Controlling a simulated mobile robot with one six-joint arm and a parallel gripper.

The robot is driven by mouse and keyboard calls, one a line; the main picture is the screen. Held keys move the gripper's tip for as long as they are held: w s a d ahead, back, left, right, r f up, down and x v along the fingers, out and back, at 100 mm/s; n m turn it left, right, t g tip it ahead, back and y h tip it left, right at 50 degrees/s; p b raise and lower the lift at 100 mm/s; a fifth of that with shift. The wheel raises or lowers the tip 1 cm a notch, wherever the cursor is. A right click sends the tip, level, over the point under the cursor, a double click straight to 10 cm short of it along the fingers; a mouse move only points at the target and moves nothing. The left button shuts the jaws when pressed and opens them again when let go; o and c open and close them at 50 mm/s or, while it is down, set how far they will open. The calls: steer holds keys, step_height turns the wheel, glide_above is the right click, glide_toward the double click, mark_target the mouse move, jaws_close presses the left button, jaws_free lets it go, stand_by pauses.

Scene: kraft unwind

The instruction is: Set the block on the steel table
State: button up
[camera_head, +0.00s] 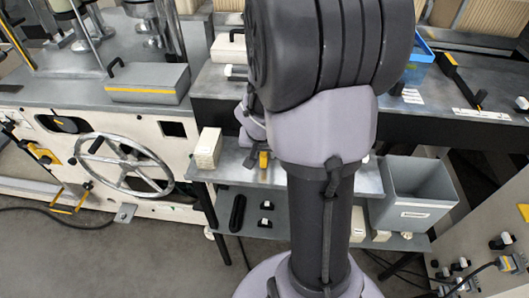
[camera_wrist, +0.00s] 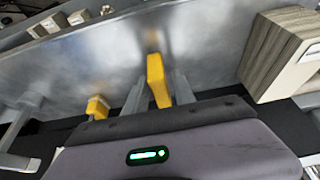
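A yellow block (camera_wrist: 157,80) stands between the two grey fingers of my gripper (camera_wrist: 160,76) in the wrist view, with a finger close along each side. My gripper looks shut on it, and the block reaches out past the fingertips. The steel table (camera_wrist: 205,45) spreads out beyond the block. In the head view, the steel table (camera_head: 230,172) is the grey upper shelf, and a small yellow piece (camera_head: 264,159) shows just left of my arm. My arm hides much of the table and most of the gripper there. I cannot tell whether the block touches the table.
A cream stacked block (camera_head: 207,148) stands at the table's left end; a striped box (camera_wrist: 275,58) stands right in the wrist view. Another yellow piece (camera_wrist: 97,107) is low left. A grey bin (camera_head: 412,194) is at right. A handwheel (camera_head: 124,165) is at left.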

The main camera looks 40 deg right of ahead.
steer(key=shift+o, duration=0.2)
steer(key=shift+r, duration=0.15)
steer(key=p+v, duration=0.6)
steer(key=v, duration=0.5)
steer(key=s+a+r+n+t+y, duration=0.1)
steer(key=s+a+r+n, duration=0.1)
steer(key=a, duration=0.6)
steer(key=s+a+r+n+t+y, duration=0.1)
steer(key=s+a+r+y, duration=0.1)
steer(key=s+a+r, duration=0.2)
steer(key=s+a+r+n+y+b, duration=0.1)
steer(key=a+r, duration=0.5)
steer(key=a, duration=0.6)
steer(key=s+n+y, duration=0.1)
steer(key=s, duration=0.1)
steer(key=shift+s+n+t, duration=0.3)
steer(key=shift+s+t, duration=0.05)
steer(key=shift+t, duration=0.05)
